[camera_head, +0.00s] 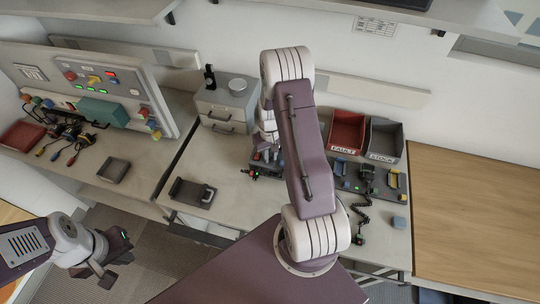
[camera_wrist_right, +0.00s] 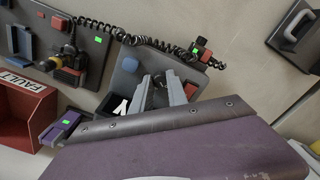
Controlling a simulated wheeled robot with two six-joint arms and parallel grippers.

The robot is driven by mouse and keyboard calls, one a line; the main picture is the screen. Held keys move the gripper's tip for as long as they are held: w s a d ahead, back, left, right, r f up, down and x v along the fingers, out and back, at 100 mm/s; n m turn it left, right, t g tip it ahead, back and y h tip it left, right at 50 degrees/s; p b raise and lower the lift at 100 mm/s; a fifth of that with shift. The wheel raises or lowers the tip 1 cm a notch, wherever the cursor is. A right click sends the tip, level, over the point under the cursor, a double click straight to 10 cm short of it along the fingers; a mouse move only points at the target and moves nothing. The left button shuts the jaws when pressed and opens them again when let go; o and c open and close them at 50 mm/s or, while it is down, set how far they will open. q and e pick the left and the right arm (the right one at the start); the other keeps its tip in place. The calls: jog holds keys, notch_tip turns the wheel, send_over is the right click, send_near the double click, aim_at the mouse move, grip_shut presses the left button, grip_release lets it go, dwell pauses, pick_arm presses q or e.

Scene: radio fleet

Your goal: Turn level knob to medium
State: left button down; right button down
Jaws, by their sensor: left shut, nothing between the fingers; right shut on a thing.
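My right gripper (camera_wrist_right: 158,84) is shut on a small dark part, likely the level knob, on a dark radio unit (camera_wrist_right: 132,66). The fingers cover most of that part, so its setting cannot be read. The unit carries a red block (camera_wrist_right: 190,90) and a coiled cord (camera_wrist_right: 150,42). In the head view my right arm hides much of this unit (camera_head: 258,172) and the right gripper's fingertips. My left gripper (camera_head: 102,277) is shut and empty, low at the left, away from the tables.
A red FAULT bin (camera_head: 346,134) and a grey bin (camera_head: 385,139) stand behind a second radio unit (camera_head: 368,180). A dark holder (camera_head: 192,193) lies left of the held unit. A control panel (camera_head: 105,85) stands at the far left. The wooden tabletop (camera_head: 470,220) is clear.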

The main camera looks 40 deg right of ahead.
aim_at(270, 158)
jog(key=m, duration=1)
jog(key=shift+m, duration=0.3)
dwell(0.4)
jog(key=c, duration=1.3)
grip_release()
notch_tip(270, 158, up, 9)
jog(key=b, duration=0.1)
jog(key=shift+r, duration=0.1)
